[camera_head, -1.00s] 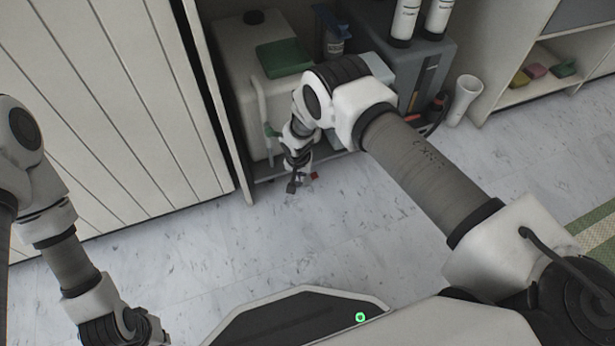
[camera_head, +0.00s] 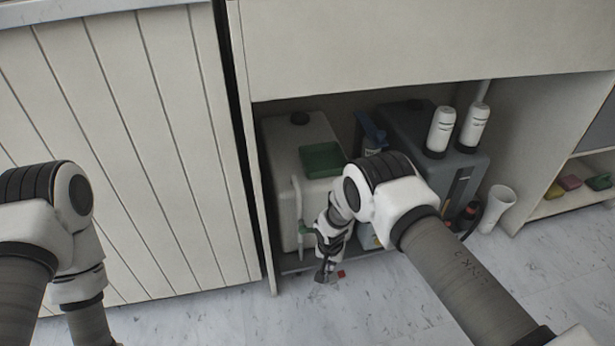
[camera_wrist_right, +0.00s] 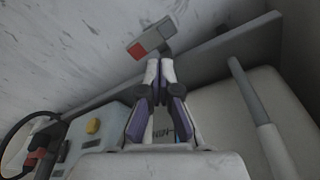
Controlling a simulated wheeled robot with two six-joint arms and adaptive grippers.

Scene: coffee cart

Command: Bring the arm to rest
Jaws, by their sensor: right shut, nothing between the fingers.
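My right gripper (camera_head: 325,272) hangs low in front of the open cabinet bay, fingers pointing down, with its arm reaching in from the lower right. In the right wrist view its two fingertips (camera_wrist_right: 160,70) are together with nothing between them. A small grey piece with a red face (camera_wrist_right: 138,50) is just beyond the fingertips there; I cannot tell whether they touch. My left arm (camera_head: 60,225) shows at the left edge of the head view; its gripper is out of the picture.
A white tank (camera_head: 283,180) with a green piece (camera_head: 321,160) on top and a grey unit (camera_head: 410,125) carrying white bottles (camera_head: 440,130) fill the bay. A white tube (camera_head: 494,208) stands right of them. A slatted panel (camera_head: 130,150) is left. The floor (camera_head: 225,325) in front is clear.

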